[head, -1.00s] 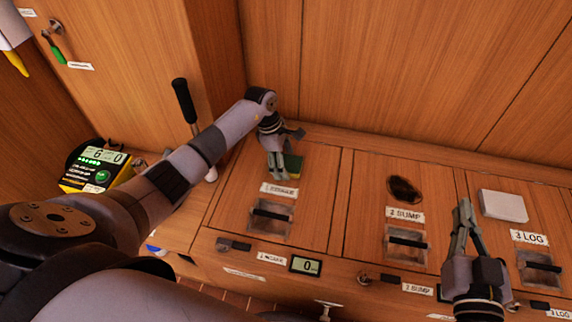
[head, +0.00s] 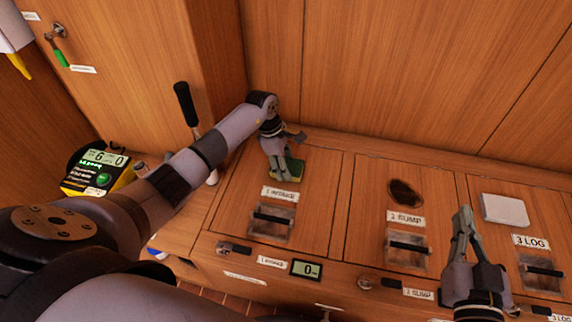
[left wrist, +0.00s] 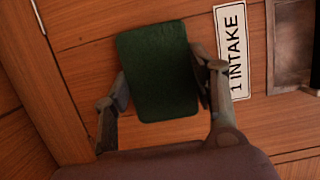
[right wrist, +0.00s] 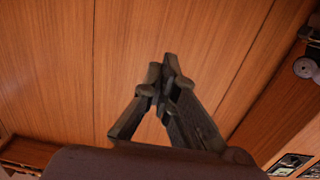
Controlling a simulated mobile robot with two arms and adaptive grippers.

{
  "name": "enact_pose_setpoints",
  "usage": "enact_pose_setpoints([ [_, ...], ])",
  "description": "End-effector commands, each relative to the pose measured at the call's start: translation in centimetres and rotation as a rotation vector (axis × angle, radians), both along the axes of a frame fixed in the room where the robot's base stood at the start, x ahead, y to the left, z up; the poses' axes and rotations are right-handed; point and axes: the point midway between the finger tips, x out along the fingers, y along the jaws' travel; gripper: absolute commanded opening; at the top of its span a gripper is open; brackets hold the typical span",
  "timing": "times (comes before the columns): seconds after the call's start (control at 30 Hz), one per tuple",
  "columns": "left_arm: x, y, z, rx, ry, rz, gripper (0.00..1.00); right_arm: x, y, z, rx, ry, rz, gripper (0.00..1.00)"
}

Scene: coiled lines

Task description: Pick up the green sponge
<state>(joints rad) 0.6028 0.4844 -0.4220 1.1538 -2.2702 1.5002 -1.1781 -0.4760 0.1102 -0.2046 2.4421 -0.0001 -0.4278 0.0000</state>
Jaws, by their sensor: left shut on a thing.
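The green sponge (head: 297,167) is at the 1 INTAKE panel, partly hidden behind my left gripper (head: 282,177) in the head view. In the left wrist view the dark green sponge (left wrist: 159,70) lies between the two fingers, beside the 1 INTAKE label (left wrist: 231,48). My left gripper is shut on it. I cannot tell whether the sponge is clear of the wood. My right gripper (head: 464,212) is shut and empty, over the bench between the 2 PUMP and 3 LOG panels; its fingertips meet in the right wrist view (right wrist: 168,72).
A dark round hole (head: 405,193) is in the 2 PUMP panel. A white block (head: 504,210) lies on the 3 LOG panel. A black-handled lever (head: 187,105) stands left of my left forearm, near a yellow meter (head: 97,171). A wooden wall closes the back.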

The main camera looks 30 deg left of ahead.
Motion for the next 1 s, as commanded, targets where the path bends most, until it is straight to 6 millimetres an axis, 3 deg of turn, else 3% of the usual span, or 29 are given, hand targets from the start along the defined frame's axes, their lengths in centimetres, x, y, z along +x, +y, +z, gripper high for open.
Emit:
enact_pose_setpoints([
  [0.2, 0.0, -0.1, 0.6, -0.001, 0.001, 0.0, 0.44, -0.3, -0.6, -2.0, -0.034, 0.118, -0.01, 0.0],
  [0.47, 0.1, 0.1, 5.0, 0.002, -0.003, -0.002, 0.44, -2.6, -1.8, -6.6, -0.098, 0.387, -0.026, 0.0],
  [0.7, 0.1, 0.1, 10.1, 0.003, -0.005, -0.001, 0.44, -6.6, -3.5, -10.9, -0.163, 0.68, -0.046, 0.0],
  [1.0, 0.1, 0.1, 16.2, 0.002, -0.003, -0.001, 0.44, -12.7, -5.6, -14.1, -0.231, 1.001, -0.068, 0.0],
])
